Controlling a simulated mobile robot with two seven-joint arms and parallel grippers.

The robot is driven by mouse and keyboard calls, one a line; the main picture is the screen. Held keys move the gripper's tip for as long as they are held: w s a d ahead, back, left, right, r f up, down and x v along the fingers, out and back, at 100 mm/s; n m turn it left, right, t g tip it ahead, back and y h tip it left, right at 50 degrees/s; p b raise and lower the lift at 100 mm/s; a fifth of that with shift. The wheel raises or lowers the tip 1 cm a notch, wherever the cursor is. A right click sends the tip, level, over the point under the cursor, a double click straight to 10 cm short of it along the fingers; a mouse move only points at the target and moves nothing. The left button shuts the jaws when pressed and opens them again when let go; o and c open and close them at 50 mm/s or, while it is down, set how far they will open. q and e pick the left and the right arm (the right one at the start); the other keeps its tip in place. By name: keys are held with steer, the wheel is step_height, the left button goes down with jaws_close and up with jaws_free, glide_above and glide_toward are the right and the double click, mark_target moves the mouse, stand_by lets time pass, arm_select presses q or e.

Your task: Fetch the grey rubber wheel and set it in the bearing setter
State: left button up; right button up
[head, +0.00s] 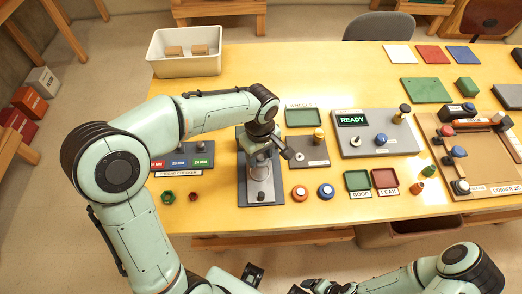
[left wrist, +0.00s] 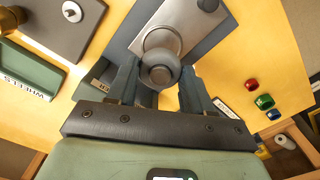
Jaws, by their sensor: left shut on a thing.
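My left gripper (head: 270,147) is over a silver fixture on a dark base plate (head: 243,194), left of the table's middle. In the left wrist view its fingers (left wrist: 158,88) are shut on a grey round piece (left wrist: 160,75), in line with the fixture's silver top. I cannot tell whether this piece is the rubber wheel or part of the fixture, nor read the fixture's label. The green wheels tray (head: 303,117) looks empty; it also shows in the left wrist view (left wrist: 25,75). My right gripper (head: 318,286) is at the bottom edge, its fingers unclear.
Right of the fixture is a grey plate (head: 315,152) with a pale disc and a brass knob. A tester reading READY (head: 375,140) stands beyond it. A white bin (head: 185,65) is at the back left.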

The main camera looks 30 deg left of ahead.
mark_target(259, 172)
arm_select(q)
steer(key=shift+s+a+f+b, duration=0.15)
steer(key=shift+f+b, duration=0.1)
steer(key=shift+f, duration=0.2)
steer(key=shift+s+d+f+b, duration=0.1)
steer(key=shift+f+b, duration=0.1)
steer(key=shift+f, duration=0.2)
steer(key=shift+w+f+b, duration=0.1)
steer(key=shift+f+b, duration=1.15)
steer(key=shift+f, duration=0.55)
arm_select(e)
steer(key=shift+s+f, duration=0.3)
steer(key=shift+f, duration=0.35)
steer(key=shift+s+f, duration=0.35)
steer(key=shift+f, duration=0.3)
steer(key=shift+s+f, duration=0.3)
steer(key=shift+f, duration=0.35)
arm_select(q)
steer(key=shift+f+b, duration=0.4)
steer(key=shift+b, duration=0.1)
arm_select(e)
steer(key=shift+s+f, duration=0.15)
steer(key=shift+f, duration=0.35)
arm_select(q)
steer(key=o, duration=1.5)
steer(key=shift+c, duration=0.2)
arm_select(e)
steer(key=shift+r, duration=0.1)
